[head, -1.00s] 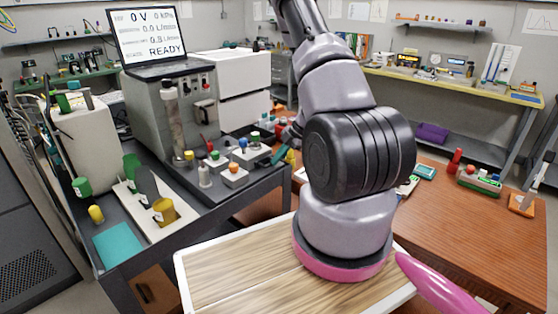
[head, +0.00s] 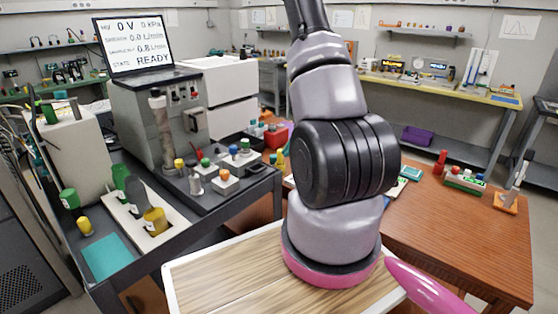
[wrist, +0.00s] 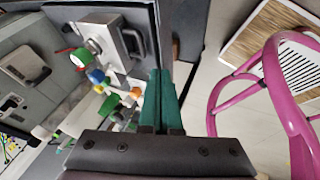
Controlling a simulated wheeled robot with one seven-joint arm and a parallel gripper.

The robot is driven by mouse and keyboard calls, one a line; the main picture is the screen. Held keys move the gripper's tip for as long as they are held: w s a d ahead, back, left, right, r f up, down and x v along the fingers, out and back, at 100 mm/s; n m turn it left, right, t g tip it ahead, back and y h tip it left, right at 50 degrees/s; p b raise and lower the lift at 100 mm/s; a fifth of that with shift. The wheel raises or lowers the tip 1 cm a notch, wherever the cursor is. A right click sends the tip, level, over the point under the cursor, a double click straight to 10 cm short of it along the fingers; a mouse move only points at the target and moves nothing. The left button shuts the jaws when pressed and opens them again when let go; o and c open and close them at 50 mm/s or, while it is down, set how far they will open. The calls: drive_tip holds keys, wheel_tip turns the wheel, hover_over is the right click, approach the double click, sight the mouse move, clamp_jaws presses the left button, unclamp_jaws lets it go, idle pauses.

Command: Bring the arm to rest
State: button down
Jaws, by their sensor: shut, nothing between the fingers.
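My arm (head: 345,165) stands upright in the middle of the head view, its upper links running up out of the picture. My gripper (wrist: 160,75) shows in the wrist view, with its two green fingers side by side and shut, nothing between them.
A dark bench on the left carries a grey apparatus (head: 160,120), a screen reading READY (head: 133,45) and several small knobbed blocks. A red box (head: 276,136) sits behind them. A wooden table (head: 460,225) with small items stands on the right. Floor shows between bench and shelves.

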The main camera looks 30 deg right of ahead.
drive_tip(key=shift+v, duration=0.9)
drive_tip(key=s+a+r+n, duration=0.2)
drive_tip(key=a+r+n, duration=0.5)
drive_tip(key=r+n, duration=0.35)
drive_tip(key=s+a+r+n, duration=0.1)
drive_tip(key=a+r+n, duration=0.6)
drive_tip(key=r+n, duration=0.4)
drive_tip(key=s+a+r+n+t+h, duration=0.1)
drive_tip(key=s+r+n, duration=0.4)
drive_tip(key=n, duration=0.8)
drive_tip(key=s+a+r+n+t+h, duration=0.2)
drive_tip(key=s+a+r+n, duration=0.3)
drive_tip(key=s+n, duration=0.3)
drive_tip(key=r+n, duration=0.1)
drive_tip(key=n, duration=0.3)
drive_tip(key=shift+a+r+n+t+h, duration=0.3)
drive_tip(key=shift+a+r+n+t, duration=0.05)
drive_tip(key=shift+a+t, duration=0.05)
drive_tip(key=shift+w, duration=0.1)
